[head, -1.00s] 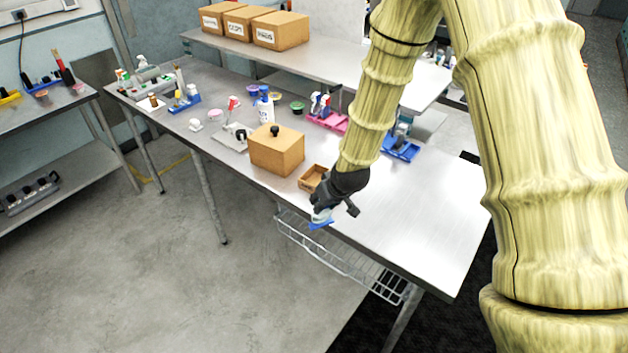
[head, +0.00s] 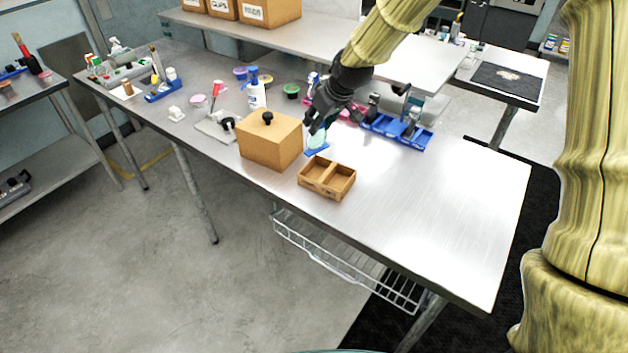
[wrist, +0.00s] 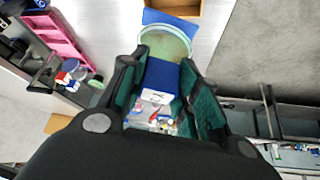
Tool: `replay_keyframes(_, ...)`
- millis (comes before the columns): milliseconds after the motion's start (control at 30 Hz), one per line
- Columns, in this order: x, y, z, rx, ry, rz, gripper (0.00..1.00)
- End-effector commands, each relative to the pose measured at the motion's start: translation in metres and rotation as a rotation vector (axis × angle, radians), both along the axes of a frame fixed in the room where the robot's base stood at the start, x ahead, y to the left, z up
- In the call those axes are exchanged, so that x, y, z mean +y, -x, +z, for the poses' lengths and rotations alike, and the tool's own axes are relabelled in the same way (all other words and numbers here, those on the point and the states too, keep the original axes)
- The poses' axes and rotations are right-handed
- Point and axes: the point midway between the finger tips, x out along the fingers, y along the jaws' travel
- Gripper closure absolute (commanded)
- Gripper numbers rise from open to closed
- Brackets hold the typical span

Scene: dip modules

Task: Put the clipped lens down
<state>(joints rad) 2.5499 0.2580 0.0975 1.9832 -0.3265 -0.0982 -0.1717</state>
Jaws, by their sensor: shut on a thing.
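The clipped lens (head: 317,140) is a round, clear, pale green disc with blue parts. My gripper (head: 318,127) is shut on its blue clip and points down over the steel table, behind the small wooden tray. In the wrist view the lens (wrist: 166,44) stands out beyond my fingertips (wrist: 164,68). One blue part (wrist: 163,76) lies between the fingers and another blue part shows past the lens. I cannot tell whether the lower blue part touches the table.
An open two-part wooden tray (head: 327,178) sits near the table's front edge. A wooden box with a black knob (head: 270,140) stands to its left. A blue tray (head: 399,130) and a pink tray (head: 350,112) lie behind. The table's right side (head: 440,200) is clear.

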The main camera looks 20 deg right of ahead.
Motion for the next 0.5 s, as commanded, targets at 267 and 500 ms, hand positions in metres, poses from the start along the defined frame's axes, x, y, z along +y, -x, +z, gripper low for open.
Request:
replay_keyframes(267,0.000,-0.005,-0.022,0.006,0.000,0.000,1.00)
replay_keyframes(500,0.000,-0.004,-0.054,0.006,0.000,-0.001,1.00)
